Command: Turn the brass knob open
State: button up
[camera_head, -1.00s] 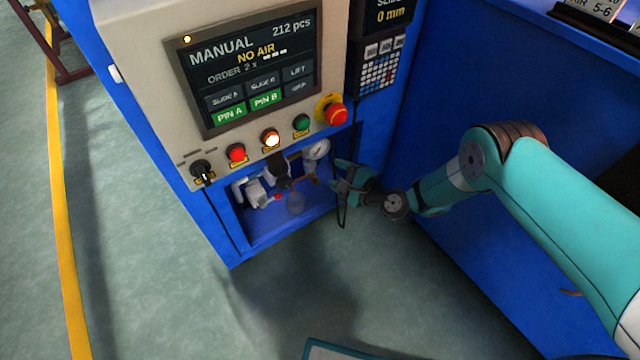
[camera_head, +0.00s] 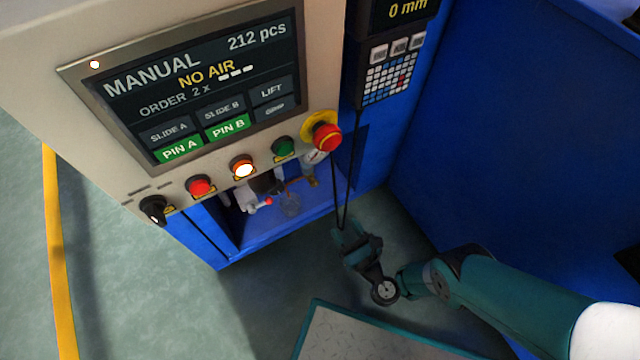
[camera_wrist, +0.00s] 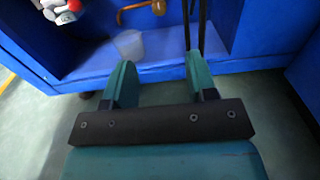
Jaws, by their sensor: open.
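A brass fitting with a rounded end (camera_head: 311,181) sits inside the open blue niche under the control panel, partly hidden by the panel edge. In the wrist view a brass pipe with a round brass end (camera_wrist: 158,7) is at the top edge, beyond my fingers. I cannot tell which part is the knob or how it is turned. My gripper (camera_head: 358,236) is open and empty, in front of and to the right of the niche, apart from the brass. Its two teal fingers (camera_wrist: 160,74) point toward the niche floor.
A black cable (camera_head: 342,180) hangs from the keypad and runs down to beside my gripper; it shows close to the right finger (camera_wrist: 195,25). A clear cup (camera_wrist: 129,44) stands in the niche. The panel (camera_head: 200,80) reads NO AIR. A red emergency button (camera_head: 326,137) juts out above.

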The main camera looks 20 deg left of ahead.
jog(key=b, duration=1.2)
send_near(315, 185)
jog(key=x, duration=0.4)
jog(key=b+x, duration=0.1)
jog(key=b, duration=0.2)
jog(key=b+x, duration=0.1)
jog(key=b, duration=0.2)
jog(key=b+x, duration=0.2)
jog(key=b, duration=0.1)
jog(key=shift+f+b, duration=0.3)
jog(key=shift+f, duration=0.05)
jog(key=shift+w+a+r+b, duration=0.15)
jog(key=shift+w+a+b, duration=0.05)
jog(key=shift+b, duration=0.75)
jog(key=shift+r+b, duration=0.15)
jog(key=shift+b, duration=0.25)
jog(key=shift+r, duration=0.15)
jog(key=c, duration=0.9)
